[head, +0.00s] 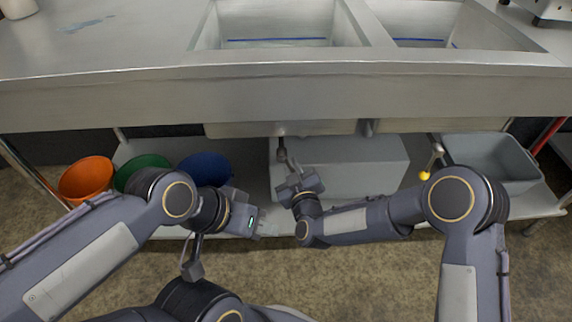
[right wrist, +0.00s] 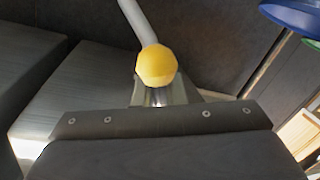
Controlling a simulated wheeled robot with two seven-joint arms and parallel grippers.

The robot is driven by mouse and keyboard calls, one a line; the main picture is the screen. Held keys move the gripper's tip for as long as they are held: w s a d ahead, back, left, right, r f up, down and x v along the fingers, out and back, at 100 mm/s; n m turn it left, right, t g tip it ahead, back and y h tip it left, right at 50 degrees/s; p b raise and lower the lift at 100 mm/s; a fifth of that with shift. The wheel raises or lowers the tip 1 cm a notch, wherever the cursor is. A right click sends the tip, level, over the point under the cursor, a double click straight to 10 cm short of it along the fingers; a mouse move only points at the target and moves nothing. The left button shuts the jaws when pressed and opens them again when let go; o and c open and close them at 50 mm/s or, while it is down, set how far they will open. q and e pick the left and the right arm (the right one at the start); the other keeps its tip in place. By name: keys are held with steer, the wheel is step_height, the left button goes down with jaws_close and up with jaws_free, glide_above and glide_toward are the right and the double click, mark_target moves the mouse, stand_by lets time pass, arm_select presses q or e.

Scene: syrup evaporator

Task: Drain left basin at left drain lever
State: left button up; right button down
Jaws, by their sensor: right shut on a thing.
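The left basin (head: 275,25) is a steel sink in the counter, with a blue line along its inside wall. Below it hangs the left drain lever (head: 281,148); its lower end is hidden by my right gripper (head: 289,172) in the head view. In the right wrist view, the lever's grey rod (right wrist: 136,18) ends in a yellow ball knob (right wrist: 157,65). My right gripper is shut on the lever at the knob; the exact contact is partly hidden. My left gripper (head: 268,229) is lower, apart from the lever, in front of the lower shelf; its finger gap is unclear.
The right basin (head: 425,20) has its own yellow-knobbed lever (head: 432,160). On the lower shelf stand orange (head: 86,178), green (head: 142,168) and blue (head: 205,168) buckets, a grey box (head: 375,165) and a grey tub (head: 490,160). The counter front edge (head: 280,95) overhangs my grippers.

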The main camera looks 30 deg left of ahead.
steer(key=w+d+r+n+h+p, duration=0.2)
steer(key=d+r+n+p, duration=0.1)
steer(key=n, duration=0.6)
steer(key=shift+w+d+r+t+h+p, duration=0.15)
steer(key=shift+d+r+t+h+p, duration=0.3)
steer(key=shift+r, duration=0.65)
steer(key=shift+a, duration=0.1)
steer(key=c, duration=1.5)
jaws_free()
steer(key=p+v, duration=0.1)
steer(key=v, duration=0.7)
steer(key=shift+w+p, duration=0.1)
steer(key=shift+p, duration=0.2)
